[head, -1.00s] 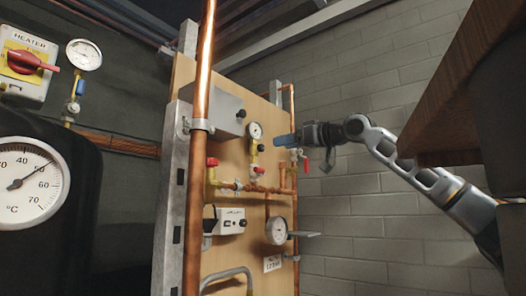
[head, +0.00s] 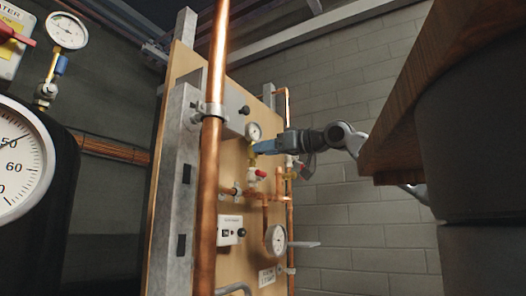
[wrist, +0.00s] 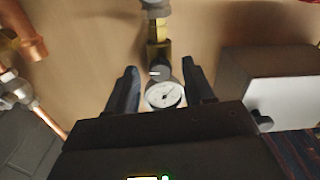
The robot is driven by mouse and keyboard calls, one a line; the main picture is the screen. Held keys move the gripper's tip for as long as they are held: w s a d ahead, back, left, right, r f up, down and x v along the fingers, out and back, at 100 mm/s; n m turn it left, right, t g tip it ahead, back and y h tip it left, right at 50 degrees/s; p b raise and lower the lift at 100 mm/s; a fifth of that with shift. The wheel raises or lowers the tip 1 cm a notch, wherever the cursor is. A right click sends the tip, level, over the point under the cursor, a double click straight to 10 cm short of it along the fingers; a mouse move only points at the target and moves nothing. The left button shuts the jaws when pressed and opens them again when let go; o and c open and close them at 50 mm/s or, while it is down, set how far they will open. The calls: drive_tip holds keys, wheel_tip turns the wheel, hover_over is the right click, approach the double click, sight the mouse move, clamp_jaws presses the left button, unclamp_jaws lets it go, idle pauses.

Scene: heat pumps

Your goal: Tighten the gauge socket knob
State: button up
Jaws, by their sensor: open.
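A small white-faced gauge (head: 253,131) is on the wooden board, above a yellow brass fitting. The wrist view shows its dial (wrist: 165,95) and, beside it on the brass fitting (wrist: 158,48), a small dark round knob (wrist: 160,72) with a white mark, which seems to be the gauge socket knob. My gripper (wrist: 160,67) is open, with one dark finger on each side of the knob and dial. Gaps show on both sides, and I see no contact. In the head view my gripper (head: 260,147) is just below the gauge and hides the knob.
A grey box (wrist: 270,85) sits right of the fingers in the wrist view. Copper pipes and a red-handled valve (head: 261,173) are below my gripper. A thick copper pipe (head: 210,160) stands in front of the board. A larger gauge (head: 275,239) is lower down.

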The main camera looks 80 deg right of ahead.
drive_tip(key=shift+c, duration=0.2)
clamp_jaws()
